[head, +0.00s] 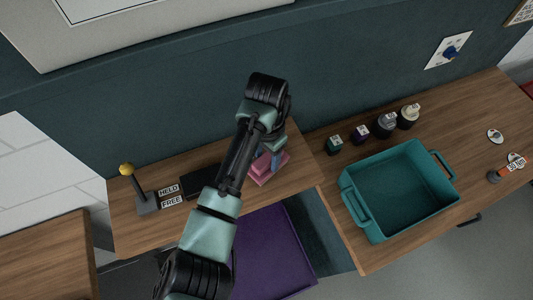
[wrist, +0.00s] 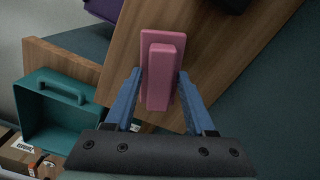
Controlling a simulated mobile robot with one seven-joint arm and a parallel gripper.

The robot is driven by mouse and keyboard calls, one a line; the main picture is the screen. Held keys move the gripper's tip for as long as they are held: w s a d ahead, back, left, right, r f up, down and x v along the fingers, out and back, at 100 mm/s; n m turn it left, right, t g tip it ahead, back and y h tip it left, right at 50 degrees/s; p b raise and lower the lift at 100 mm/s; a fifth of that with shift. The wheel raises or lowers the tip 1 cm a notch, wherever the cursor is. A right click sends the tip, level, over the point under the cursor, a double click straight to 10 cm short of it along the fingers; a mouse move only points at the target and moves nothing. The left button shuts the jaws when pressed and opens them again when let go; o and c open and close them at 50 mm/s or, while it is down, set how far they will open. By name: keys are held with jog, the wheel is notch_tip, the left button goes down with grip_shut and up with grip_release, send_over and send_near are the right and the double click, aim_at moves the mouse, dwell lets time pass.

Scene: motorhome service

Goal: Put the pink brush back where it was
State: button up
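The pink brush (head: 262,177) is a flat pink plate with a narrower raised pink block on it. It sits on the wooden counter near the front edge in the head view, partly behind my gripper (head: 275,160). In the wrist view the brush (wrist: 162,78) lies straight ahead, with the blue fingers of my gripper (wrist: 161,82) on either side of the raised block. A narrow gap shows between each fingertip and the block, so the gripper looks open. Whether a finger touches the brush is hard to tell.
A teal bin (head: 395,190) stands on the right counter (head: 470,120), with several small bottles (head: 385,125) behind it. A purple tray (head: 270,250) is lower in front. A yellow-knobbed lever (head: 140,190), HELD and FREE labels (head: 170,195) and a dark box (head: 202,180) are left.

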aim_at(267, 158)
jog(key=shift+o, duration=0.6)
jog(key=shift+r, duration=0.1)
notch_tip(267, 158, up, 8)
jog(key=shift+f+b, duration=0.15)
jog(key=shift+b, duration=0.85)
